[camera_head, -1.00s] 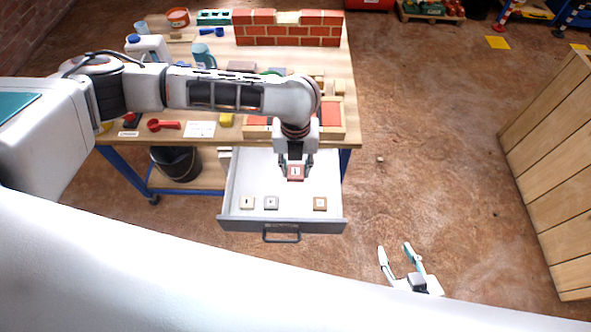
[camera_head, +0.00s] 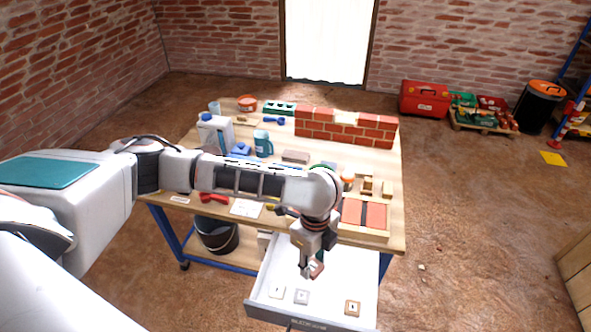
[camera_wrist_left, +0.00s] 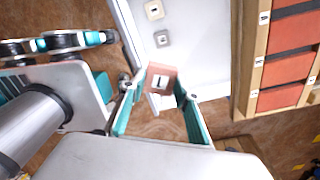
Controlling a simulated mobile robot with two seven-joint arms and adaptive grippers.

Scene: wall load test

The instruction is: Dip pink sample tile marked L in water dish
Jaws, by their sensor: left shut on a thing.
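The pink tile marked L (camera_wrist_left: 162,82) is held between the fingertips of my left gripper (camera_wrist_left: 157,98), which is shut on it. In the head view the tile (camera_head: 318,265) is partly hidden by the left gripper (camera_head: 311,268), above the open drawer (camera_head: 340,270). The wrist view shows the letter on its face. What looks like my right gripper (camera_wrist_left: 106,62) shows at the left of the wrist view; its opening is unclear. I cannot make out the water dish; my left arm covers part of the bench.
A wooden tray with red pieces (camera_head: 362,214) stands on the bench (camera_head: 215,140) just beyond the gripper. A small brick wall (camera_head: 345,128), a jug (camera_head: 215,133) and a blue-grey cup (camera_head: 263,143) stand farther back.

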